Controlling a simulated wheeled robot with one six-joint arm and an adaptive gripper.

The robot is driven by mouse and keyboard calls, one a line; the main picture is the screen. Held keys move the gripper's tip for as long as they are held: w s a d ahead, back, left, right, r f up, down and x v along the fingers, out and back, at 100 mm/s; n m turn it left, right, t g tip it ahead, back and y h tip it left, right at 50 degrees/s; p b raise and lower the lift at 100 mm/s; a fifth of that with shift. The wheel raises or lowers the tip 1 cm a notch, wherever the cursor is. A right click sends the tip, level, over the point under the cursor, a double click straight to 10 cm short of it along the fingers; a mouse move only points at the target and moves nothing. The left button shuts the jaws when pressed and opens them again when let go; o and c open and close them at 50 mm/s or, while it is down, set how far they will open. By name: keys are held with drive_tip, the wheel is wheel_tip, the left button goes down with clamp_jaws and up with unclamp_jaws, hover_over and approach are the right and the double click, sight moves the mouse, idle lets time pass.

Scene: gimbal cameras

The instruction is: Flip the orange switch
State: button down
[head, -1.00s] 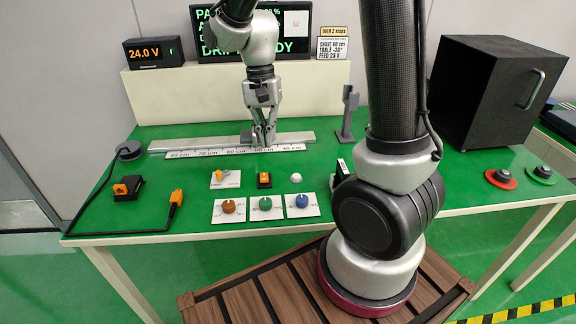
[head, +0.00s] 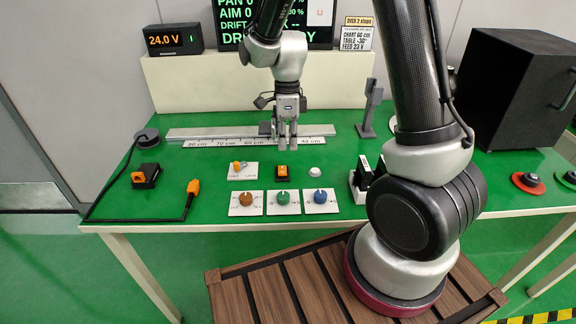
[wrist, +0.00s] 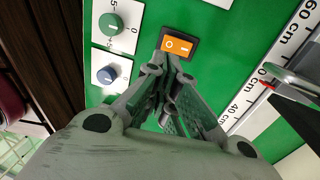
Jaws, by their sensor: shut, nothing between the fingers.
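The orange rocker switch (head: 282,172) sits in a black frame on the green table, behind the row of knobs. In the wrist view the orange switch (wrist: 178,46) shows its "O" and "I" marks, just beyond my fingertips. My gripper (head: 285,145) points down above the table, behind the switch in the head view, near the ruler. It is shut and empty. In the wrist view my gripper (wrist: 165,62) appears close to the switch's lower edge; I cannot tell whether they touch.
Brown (head: 245,198), green (head: 283,197) and blue (head: 320,197) knobs stand in front of the switch. A small orange toggle (head: 240,167) is left of it, a white button (head: 316,169) right. The ruler (head: 215,143) lies behind. A black box (head: 510,90) stands at right.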

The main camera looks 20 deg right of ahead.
sight(282, 171)
drive_tip(key=f, duration=0.5)
drive_tip(key=s+f, duration=0.1)
drive_tip(key=f, duration=0.1)
drive_tip(key=shift+a+f, duration=0.2)
drive_tip(key=shift+f, duration=0.15)
